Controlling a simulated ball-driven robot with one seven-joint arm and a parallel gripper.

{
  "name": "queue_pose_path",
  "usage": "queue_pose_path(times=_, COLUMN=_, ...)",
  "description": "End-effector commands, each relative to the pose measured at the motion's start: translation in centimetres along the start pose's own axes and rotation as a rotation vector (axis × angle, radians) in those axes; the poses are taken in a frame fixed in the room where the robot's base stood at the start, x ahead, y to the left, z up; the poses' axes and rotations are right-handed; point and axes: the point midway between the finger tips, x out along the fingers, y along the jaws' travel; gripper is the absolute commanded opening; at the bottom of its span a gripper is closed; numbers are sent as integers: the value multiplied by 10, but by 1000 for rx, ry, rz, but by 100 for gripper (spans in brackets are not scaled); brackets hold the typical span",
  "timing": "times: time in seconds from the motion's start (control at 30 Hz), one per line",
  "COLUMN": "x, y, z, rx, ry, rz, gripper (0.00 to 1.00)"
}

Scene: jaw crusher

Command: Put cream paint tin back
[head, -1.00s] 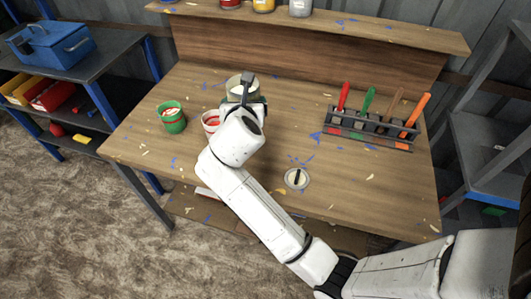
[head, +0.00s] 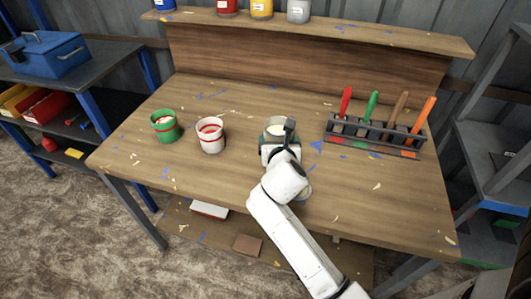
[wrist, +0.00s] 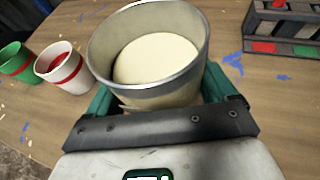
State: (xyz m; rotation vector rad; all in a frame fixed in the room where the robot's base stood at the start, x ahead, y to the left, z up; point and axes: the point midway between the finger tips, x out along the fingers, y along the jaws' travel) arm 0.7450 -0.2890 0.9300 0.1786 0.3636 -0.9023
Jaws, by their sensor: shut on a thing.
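The cream paint tin (head: 275,125) is an open-topped metal tin with cream paint inside. It is upright over the middle of the workbench (head: 240,95). My gripper (head: 277,144) is shut around it from the near side. In the wrist view the tin (wrist: 155,88) sits between the teal fingers, its rim and paint in full view. I cannot tell whether its base touches the bench. Blue, red, yellow and grey tins stand along the raised back shelf (head: 360,33), cut off by the top edge of the head view.
A green tin (head: 165,127) and a white tin with red paint (head: 210,136) stand left of my gripper. A rack (head: 370,135) with several coloured-handled tools stands to the right. A blue toolbox (head: 47,54) is on the left shelving. The bench's back middle is clear.

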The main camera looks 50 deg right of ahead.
Motion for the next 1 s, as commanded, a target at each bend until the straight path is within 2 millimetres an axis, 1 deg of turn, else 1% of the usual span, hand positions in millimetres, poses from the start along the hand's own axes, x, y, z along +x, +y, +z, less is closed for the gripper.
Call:
queue_pose_path(times=0.03, x=12, y=6, z=0, rx=2, ry=-2, rz=-1, gripper=32)
queue_pose_path(times=0.07, x=18, y=10, z=-1, rx=2, ry=-1, rz=-1, gripper=32)
queue_pose_path(times=0.1, x=26, y=12, z=-9, rx=0, ry=0, rz=-1, gripper=32)
queue_pose_path(times=0.2, x=44, y=20, z=-20, rx=0, ry=0, rz=-1, gripper=32)
queue_pose_path(times=0.33, x=61, y=27, z=-31, rx=0, ry=-1, rz=-1, gripper=32)
queue_pose_path(times=0.57, x=75, y=33, z=-39, rx=1, ry=-2, rz=-1, gripper=32)
queue_pose_path(times=0.7, x=84, y=34, z=-57, rx=-1, ry=1, rz=-1, gripper=32)
queue_pose_path(times=0.8, x=88, y=34, z=-66, rx=-1, ry=-1, rz=-1, gripper=32)
queue_pose_path(times=1.0, x=88, y=34, z=-67, rx=1, ry=-2, rz=0, gripper=32)
